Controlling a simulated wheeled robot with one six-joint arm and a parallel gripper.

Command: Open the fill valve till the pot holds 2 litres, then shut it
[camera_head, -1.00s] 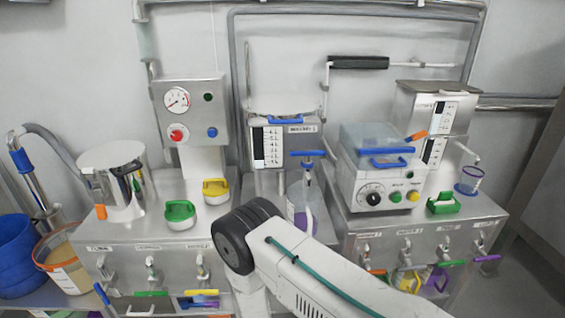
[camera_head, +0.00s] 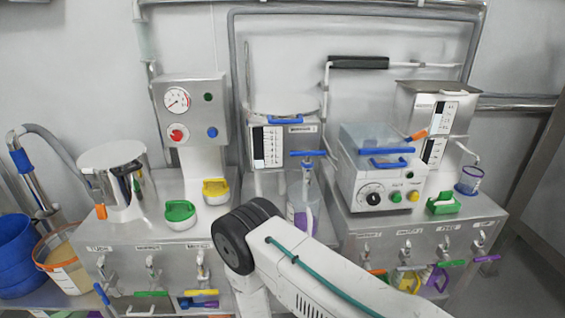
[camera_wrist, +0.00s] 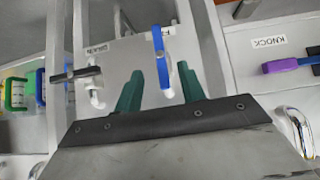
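In the wrist view my gripper (camera_wrist: 158,85) has two green fingers standing apart. A blue lever handle (camera_wrist: 160,62) on a white valve shows between them; I cannot tell whether either finger touches it. The head view does not show my gripper, as my arm hides that area. There, a blue-handled tap (camera_head: 308,154) stands above a clear vessel (camera_head: 294,187) with something purple low in it. The vessel's level is too small to read. I cannot tell which vessel is the task's pot.
In the head view several coloured valve levers line the bench front. A control box (camera_head: 375,180) stands right of the clear vessel.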

